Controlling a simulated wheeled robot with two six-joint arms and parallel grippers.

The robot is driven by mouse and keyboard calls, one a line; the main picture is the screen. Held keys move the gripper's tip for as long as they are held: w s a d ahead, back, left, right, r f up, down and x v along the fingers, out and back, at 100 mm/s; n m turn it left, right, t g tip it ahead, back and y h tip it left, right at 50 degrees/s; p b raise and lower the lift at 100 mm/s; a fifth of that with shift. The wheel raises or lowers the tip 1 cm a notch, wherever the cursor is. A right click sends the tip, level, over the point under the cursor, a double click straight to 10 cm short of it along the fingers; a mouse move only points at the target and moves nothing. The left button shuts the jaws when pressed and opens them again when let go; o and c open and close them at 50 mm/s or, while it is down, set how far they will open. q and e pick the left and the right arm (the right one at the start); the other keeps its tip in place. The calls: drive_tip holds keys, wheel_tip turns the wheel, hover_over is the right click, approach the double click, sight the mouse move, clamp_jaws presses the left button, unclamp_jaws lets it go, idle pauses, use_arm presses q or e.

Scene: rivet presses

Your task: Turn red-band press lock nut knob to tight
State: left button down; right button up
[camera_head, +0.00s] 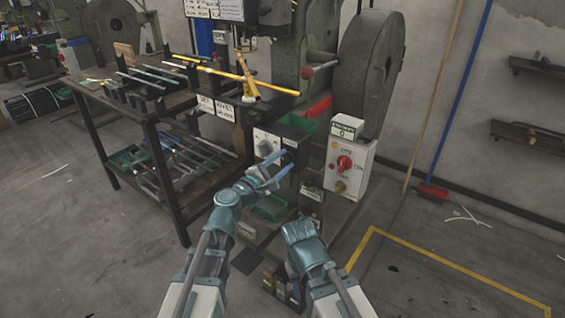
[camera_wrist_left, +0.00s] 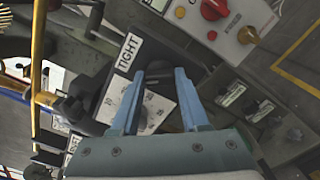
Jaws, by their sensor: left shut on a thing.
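The press with a red band (camera_head: 318,108) stands in the middle of the head view. On its front is a white dial plate (camera_head: 267,138) with a knob (camera_head: 265,147). My left gripper (camera_head: 286,161) reaches to the press front beside this plate. In the left wrist view my left gripper (camera_wrist_left: 159,82) straddles a dark knob (camera_wrist_left: 152,112) over a white numbered scale and is shut on it, with the knob partly hidden. The label TIGHT (camera_wrist_left: 129,52) lies just beyond the left finger. My right gripper (camera_head: 300,232) is low in front of the press; its fingers are hidden.
A control box (camera_head: 348,165) with a red knob is right of the dial. A workbench (camera_head: 115,92) with rods stands left. A green bin (camera_head: 270,207) is below. Open floor with a yellow line (camera_head: 440,260) lies right.

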use_arm(q)
drive_tip(key=m, duration=0.7)
drive_tip(key=shift+s, duration=0.1)
idle(0.7)
drive_tip(key=shift+c, duration=2)
unclamp_jaws()
drive_tip(key=shift+s, duration=0.1)
